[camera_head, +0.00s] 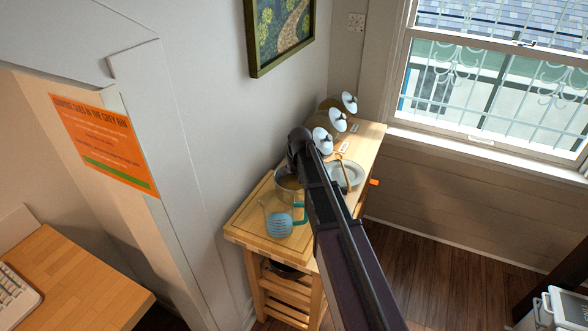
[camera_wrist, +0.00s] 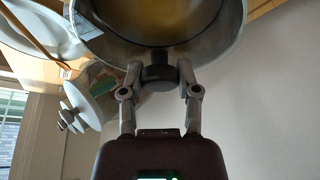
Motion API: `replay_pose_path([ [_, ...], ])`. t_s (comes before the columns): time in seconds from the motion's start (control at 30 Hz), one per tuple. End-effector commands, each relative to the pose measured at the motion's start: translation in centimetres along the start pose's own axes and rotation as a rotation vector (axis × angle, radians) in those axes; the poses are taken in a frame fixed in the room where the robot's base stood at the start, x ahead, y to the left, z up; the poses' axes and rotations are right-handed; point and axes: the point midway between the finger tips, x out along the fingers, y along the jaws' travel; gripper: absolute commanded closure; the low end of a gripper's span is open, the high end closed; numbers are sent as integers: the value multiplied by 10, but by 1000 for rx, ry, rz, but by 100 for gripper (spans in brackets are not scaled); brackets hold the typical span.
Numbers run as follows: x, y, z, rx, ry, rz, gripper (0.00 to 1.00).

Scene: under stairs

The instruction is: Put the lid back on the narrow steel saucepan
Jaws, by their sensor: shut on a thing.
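The steel saucepan (camera_head: 287,190) stands on a wooden trolley, partly behind my arm in the head view. In the wrist view a round steel rim (camera_wrist: 236,32) with a tan middle fills the top. My gripper (camera_wrist: 158,72) is shut on a dark knob (camera_wrist: 157,76) at the lower edge of that round shape in the picture. The knob looks like the lid's. I cannot clearly separate the lid from the saucepan, nor tell whether they touch. In the head view my arm hides the fingers.
A plate (camera_head: 354,172) with a wooden spoon is to the right of my arm. Several jars with white knobbed lids (camera_head: 349,102) line the wall. A framed picture (camera_head: 281,32) hangs above.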

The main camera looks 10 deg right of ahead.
Motion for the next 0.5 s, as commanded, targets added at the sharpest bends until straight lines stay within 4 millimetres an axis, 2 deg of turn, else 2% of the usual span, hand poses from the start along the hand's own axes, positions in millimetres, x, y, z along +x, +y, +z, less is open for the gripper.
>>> replay_pose_path([
  [0.27, 0, 0, 0, 0, 0, 0, 100],
  [0.3, 0, 0, 0, 0, 0, 0, 49],
  [0.4, 0, 0, 0, 0, 0, 0, 19],
  [0.5, 0, 0, 0, 0, 0, 0, 18],
])
